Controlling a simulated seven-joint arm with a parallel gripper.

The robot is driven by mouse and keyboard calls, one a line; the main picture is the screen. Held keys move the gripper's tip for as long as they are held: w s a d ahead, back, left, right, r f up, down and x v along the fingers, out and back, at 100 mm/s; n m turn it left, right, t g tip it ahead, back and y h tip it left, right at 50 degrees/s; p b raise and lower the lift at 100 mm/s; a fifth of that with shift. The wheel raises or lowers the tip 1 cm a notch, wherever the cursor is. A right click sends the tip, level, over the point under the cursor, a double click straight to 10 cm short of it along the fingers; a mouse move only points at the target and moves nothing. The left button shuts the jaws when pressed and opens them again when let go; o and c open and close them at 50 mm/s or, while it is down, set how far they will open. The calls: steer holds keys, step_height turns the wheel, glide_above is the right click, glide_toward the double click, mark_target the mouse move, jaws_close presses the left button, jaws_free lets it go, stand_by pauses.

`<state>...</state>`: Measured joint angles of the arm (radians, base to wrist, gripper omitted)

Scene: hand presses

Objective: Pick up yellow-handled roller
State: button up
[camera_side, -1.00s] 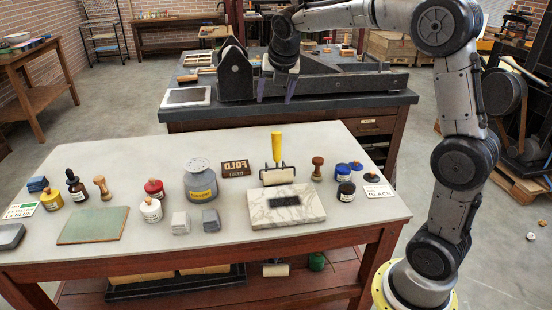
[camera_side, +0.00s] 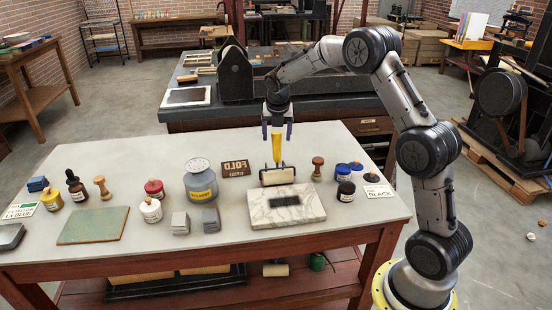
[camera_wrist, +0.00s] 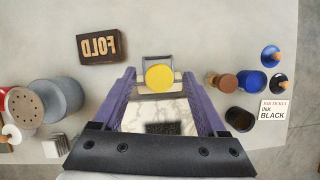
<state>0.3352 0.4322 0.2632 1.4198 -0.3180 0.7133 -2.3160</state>
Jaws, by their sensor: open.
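The yellow-handled roller (camera_side: 277,150) stands upright at the back edge of the white marble slab (camera_side: 262,218), its yellow handle pointing up. My gripper (camera_side: 278,130) is open above it, pointing down, with its purple fingers around the top of the handle. In the wrist view, the round yellow handle end (camera_wrist: 159,76) shows between the two fingers of the gripper (camera_wrist: 158,84), with gaps on both sides. The pale roller cylinder is partly hidden under the handle in that view.
A FOLD block (camera_side: 236,169) lies to the left of the roller, and a wooden-handled stamp (camera_side: 318,167) stands close on its right. A grey can (camera_side: 201,183) is on the left. A dark ink patch lies on the slab.

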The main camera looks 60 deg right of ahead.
mark_target(276, 145)
steer(key=x, duration=0.5)
steer(key=shift+a+f, duration=0.1)
steer(key=shift+f, duration=0.05)
jaws_close()
